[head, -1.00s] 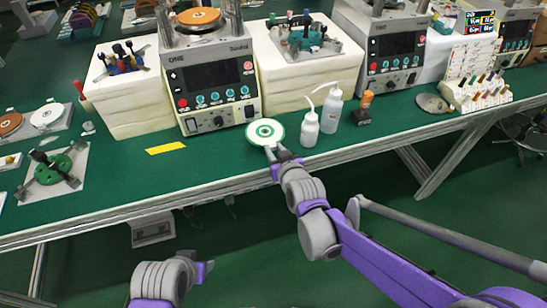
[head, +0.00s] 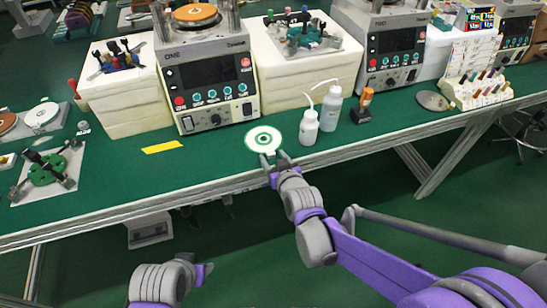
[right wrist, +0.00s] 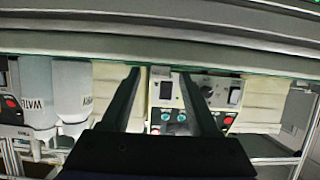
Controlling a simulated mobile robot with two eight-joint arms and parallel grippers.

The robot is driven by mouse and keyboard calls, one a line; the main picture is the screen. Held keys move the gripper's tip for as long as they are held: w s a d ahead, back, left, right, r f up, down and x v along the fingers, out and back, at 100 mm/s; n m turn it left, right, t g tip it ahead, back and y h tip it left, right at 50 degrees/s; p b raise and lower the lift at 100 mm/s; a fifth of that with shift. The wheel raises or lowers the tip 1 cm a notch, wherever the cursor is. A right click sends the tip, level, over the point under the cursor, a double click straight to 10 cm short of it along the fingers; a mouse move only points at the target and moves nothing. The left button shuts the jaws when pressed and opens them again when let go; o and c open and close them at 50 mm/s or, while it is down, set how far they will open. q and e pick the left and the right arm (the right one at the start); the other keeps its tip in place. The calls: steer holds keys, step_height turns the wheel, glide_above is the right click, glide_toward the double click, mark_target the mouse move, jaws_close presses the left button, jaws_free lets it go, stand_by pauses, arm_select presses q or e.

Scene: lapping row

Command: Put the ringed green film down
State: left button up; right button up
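The ringed green film (head: 264,139), a white disc with green rings, lies flat at the near part of the green bench top, left of the white bottles. My right gripper (head: 272,157) is at the film's near edge, over the front of the bench. Its two fingers are spread apart, with nothing visible between them. The right wrist view also shows the right gripper's fingers (right wrist: 163,85) wide apart; I cannot make out the film there. My left gripper (head: 204,272) is low in front of the bench, away from the film; its finger state is unclear.
Two wash bottles (head: 309,127) and an orange-topped item (head: 364,102) stand right of the film. A machine with a control panel (head: 214,90) stands behind it. A yellow strip (head: 162,147) lies to the left, with clear green bench top (head: 205,165) around it.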

steer(key=shift+r, duration=0.2)
steer(key=p+v, duration=0.3)
steer(key=v, duration=0.9)
steer(key=s+d+f+m+g+h, duration=0.1)
steer(key=s+d+f+g+h, duration=0.1)
steer(key=s+d, duration=0.5)
steer(key=s+d+f+m+g+h, duration=0.2)
steer(key=s+d+g, duration=0.4)
steer(key=s, duration=0.6)
steer(key=shift+s+d+f+m+b, duration=0.3)
steer(key=shift+d+f, duration=0.1)
steer(key=shift+f, duration=0.5)
steer(key=shift+c, duration=0.9)
steer(key=shift+w+a, duration=0.1)
steer(key=shift+w, duration=0.05)
